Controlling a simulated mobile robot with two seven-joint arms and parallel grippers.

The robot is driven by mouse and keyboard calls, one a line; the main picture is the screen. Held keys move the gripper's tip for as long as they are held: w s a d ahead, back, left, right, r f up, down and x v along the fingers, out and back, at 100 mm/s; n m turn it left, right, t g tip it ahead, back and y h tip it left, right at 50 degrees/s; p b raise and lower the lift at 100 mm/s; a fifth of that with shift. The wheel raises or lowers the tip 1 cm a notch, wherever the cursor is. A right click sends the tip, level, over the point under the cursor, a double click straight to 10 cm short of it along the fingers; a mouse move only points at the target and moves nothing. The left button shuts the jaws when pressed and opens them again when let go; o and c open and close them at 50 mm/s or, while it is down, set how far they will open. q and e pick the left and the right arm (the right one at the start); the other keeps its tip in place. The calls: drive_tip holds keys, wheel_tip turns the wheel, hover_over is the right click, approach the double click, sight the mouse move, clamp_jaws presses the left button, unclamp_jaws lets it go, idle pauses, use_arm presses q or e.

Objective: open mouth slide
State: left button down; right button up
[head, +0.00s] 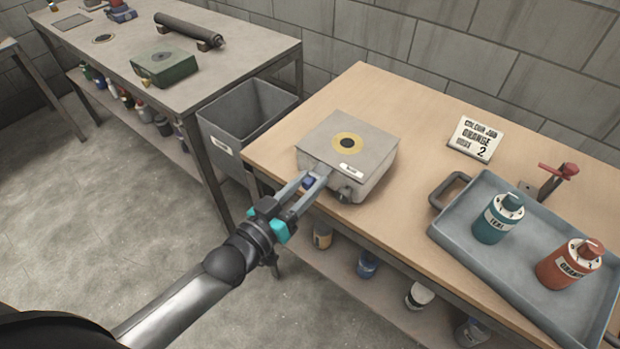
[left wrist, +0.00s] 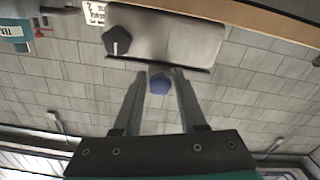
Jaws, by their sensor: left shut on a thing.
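A grey metal box (head: 365,175) sits near the left edge of the wooden bench. My left gripper (head: 312,181) is at the box's front left edge, shut on a small blue knob (head: 309,183). In the left wrist view the blue knob (left wrist: 160,84) shows between the two fingers, just off the box wall (left wrist: 170,40). Whether the knob belongs to the mouth slide is not clear, and the slide itself cannot be made out. My right gripper is not in view.
A blue-grey tray (head: 475,262) at the right holds a teal canister (head: 497,222) and an orange canister (head: 568,268). A grey bin (head: 245,115) is left of the bench. The bench behind the box is clear.

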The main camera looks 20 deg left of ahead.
use_arm(q)
drive_tip(key=c, duration=0.7)
unclamp_jaws()
drive_tip(key=shift+o, duration=0.2)
drive_tip(key=shift+s+a, duration=0.1)
drive_tip(key=shift+s, duration=0.15)
drive_tip(key=p+v, duration=0.2)
drive_tip(key=v, duration=1.2)
drive_tip(key=shift+s, duration=0.3)
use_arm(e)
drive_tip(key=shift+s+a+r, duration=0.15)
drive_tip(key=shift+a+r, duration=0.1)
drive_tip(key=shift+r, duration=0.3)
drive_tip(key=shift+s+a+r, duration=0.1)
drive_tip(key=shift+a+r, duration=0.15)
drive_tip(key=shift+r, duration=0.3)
use_arm(q)
drive_tip(key=shift+a, duration=0.1)
